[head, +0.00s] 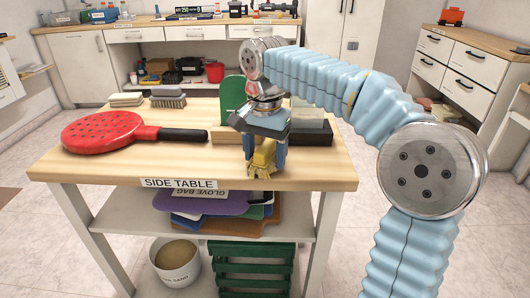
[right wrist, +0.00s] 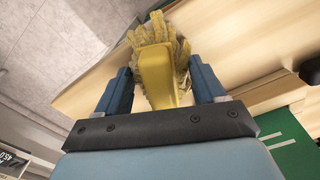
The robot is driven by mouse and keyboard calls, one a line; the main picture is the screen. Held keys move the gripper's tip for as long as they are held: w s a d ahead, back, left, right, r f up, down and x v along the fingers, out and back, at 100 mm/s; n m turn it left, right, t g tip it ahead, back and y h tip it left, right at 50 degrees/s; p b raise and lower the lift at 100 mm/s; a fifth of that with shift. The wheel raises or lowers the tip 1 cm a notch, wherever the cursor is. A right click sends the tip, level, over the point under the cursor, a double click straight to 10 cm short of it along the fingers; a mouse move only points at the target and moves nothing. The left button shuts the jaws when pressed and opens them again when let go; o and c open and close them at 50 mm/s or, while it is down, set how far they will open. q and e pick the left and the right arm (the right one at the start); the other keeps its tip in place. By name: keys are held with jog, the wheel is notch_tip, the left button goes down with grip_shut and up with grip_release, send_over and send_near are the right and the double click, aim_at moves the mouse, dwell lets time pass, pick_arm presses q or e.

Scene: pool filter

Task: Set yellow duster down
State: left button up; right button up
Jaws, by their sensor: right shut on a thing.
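The yellow duster (head: 263,160) is in my right gripper (head: 265,152), near the front edge of the side table (head: 330,178). In the right wrist view, the duster's smooth yellow handle (right wrist: 158,75) lies between the two blue fingers of the right gripper (right wrist: 162,90), with its fringed head (right wrist: 160,30) beyond. The gripper is shut on the duster. In the head view the duster hangs fringe down at the tabletop; I cannot tell whether it touches the wood. My left gripper is not in view.
A red paddle (head: 100,129) with a black handle lies on the left of the tabletop. A brush (head: 168,97) and a stacked pad (head: 127,99) stand behind it. A green upright piece (head: 233,93) and a grey-black block (head: 311,132) are close around my gripper. The front right corner is clear.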

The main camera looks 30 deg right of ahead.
aim_at(265, 146)
jog(key=o, duration=1.1)
jog(key=shift+f, duration=0.1)
notch_tip(265, 146, up, 12)
jog(key=p, duration=0.3)
